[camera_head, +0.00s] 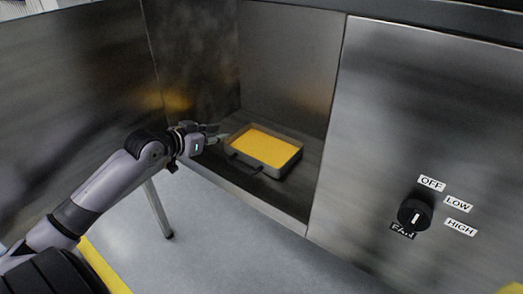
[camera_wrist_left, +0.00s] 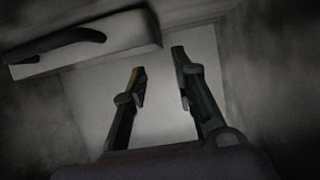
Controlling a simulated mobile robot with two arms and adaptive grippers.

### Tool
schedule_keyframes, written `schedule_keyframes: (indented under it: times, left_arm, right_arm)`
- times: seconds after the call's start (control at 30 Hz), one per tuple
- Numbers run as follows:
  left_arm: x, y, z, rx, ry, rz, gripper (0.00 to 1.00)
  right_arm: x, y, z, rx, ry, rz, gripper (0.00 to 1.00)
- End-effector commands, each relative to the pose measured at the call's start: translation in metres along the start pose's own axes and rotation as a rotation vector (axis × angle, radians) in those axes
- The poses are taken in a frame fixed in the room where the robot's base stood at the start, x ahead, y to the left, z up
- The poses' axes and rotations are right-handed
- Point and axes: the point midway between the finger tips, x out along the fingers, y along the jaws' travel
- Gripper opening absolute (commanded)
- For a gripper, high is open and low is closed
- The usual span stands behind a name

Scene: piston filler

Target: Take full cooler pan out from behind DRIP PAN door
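The full cooler pan (camera_head: 263,168) is a grey rectangular tray filled with yellow, sitting on the floor of the open compartment in the head view. A dark handle is on its front side. In the left wrist view the pan (camera_wrist_left: 125,33) shows at the upper left, with its black handle (camera_wrist_left: 58,43). My left gripper (camera_head: 218,133) is at the compartment's left side, just left of the pan. Its fingers (camera_wrist_left: 158,63) are apart with nothing between them, and the handle lies outside them. My right gripper is not in view.
A large metal panel (camera_head: 70,95), apparently the open door, stands at the left; no DRIP PAN label shows. A closed front panel with a FAN knob (camera_head: 415,214) is at the right. The compartment's front edge (camera_head: 262,203) runs below the pan.

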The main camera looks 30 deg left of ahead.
Motion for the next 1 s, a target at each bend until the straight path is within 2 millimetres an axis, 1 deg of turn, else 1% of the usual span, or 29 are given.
schedule_keyframes:
  times: [0.1,0.23,0.33,0.5,0.6,0.7,0.97,1.0]
  left_arm:
    - [0.010,0.000,-0.001,-0.001,0.001,0.000,0.26]
    - [0.016,0.000,0.000,0.000,0.000,0.000,0.26]
    - [0.022,0.000,0.000,-0.002,0.000,0.000,0.26]
    - [0.046,0.000,0.004,-0.004,0.000,0.000,0.26]
    - [0.058,-0.001,0.006,-0.002,0.001,0.000,0.26]
    - [0.065,-0.001,0.007,-0.002,0.000,0.000,0.26]
    - [0.067,0.000,0.008,0.001,-0.001,0.001,0.26]
    - [0.067,0.000,0.008,0.001,-0.001,0.001,0.24]
  right_arm:
    - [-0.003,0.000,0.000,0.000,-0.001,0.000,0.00]
    - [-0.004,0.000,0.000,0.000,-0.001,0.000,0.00]
    - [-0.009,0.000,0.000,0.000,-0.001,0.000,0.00]
    - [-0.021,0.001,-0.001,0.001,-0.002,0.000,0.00]
    - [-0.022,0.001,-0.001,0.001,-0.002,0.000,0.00]
    - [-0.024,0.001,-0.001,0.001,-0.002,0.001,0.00]
    - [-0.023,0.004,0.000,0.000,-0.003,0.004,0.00]
    - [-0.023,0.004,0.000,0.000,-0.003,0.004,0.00]
